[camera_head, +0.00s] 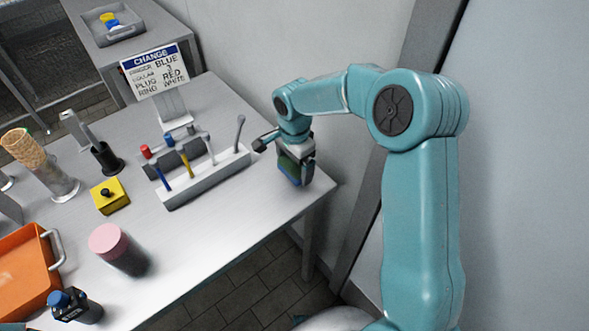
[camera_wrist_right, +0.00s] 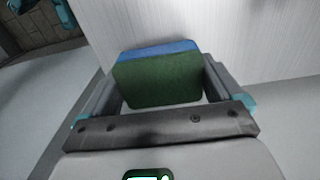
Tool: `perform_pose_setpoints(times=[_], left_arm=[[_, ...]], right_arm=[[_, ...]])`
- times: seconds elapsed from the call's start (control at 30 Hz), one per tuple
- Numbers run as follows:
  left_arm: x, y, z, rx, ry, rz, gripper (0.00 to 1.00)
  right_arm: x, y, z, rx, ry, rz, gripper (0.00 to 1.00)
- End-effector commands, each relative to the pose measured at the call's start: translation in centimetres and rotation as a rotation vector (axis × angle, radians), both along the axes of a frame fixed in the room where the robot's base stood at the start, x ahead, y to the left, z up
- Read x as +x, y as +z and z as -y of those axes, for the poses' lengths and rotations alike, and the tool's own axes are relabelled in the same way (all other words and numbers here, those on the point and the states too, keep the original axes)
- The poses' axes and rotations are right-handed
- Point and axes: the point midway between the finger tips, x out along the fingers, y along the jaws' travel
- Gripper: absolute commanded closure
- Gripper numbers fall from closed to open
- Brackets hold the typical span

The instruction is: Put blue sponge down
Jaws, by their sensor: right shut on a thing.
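The blue sponge (camera_wrist_right: 158,75) has a blue layer and a dark green layer. In the right wrist view it sits between the two fingers of my right gripper (camera_wrist_right: 155,90), which is shut on it. In the head view the right gripper (camera_head: 294,172) is at the right end of the white table (camera_head: 235,225), with the sponge (camera_head: 290,170) mostly covered by the fingers. I cannot tell whether the sponge touches the table top. My left gripper is not in view.
Left of the right gripper stands a white rack (camera_head: 205,180) with several coloured tools. A sign (camera_head: 155,70), a yellow box (camera_head: 109,196), a pink-topped cylinder (camera_head: 115,245), a dark bottle (camera_head: 75,306) and an orange tray (camera_head: 25,270) are further left. The table's front right is clear.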

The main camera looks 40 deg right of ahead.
Motion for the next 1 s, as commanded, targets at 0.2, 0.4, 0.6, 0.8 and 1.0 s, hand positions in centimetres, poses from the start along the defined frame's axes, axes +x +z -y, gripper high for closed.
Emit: perform_pose_setpoints(times=[0.2, 0.4, 0.6, 0.8, 1.0], left_arm=[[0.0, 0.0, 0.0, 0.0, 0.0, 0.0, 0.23], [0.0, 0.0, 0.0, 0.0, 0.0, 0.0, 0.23], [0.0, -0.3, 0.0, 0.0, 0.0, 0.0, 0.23], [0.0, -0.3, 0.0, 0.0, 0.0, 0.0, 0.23], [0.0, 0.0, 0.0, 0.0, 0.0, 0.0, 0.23]], right_arm=[[0.0, -2.6, 0.0, 0.001, 0.001, -0.001, 0.4], [0.0, -2.5, 0.0, 0.0, 0.001, 0.0, 0.4], [0.0, -2.8, 0.0, 0.0, 0.001, 0.0, 0.0], [0.0, -2.7, 0.0, 0.0, 0.001, 0.0, 0.0], [0.2, -0.7, 0.0, -0.002, 0.001, 0.005, 0.0]])
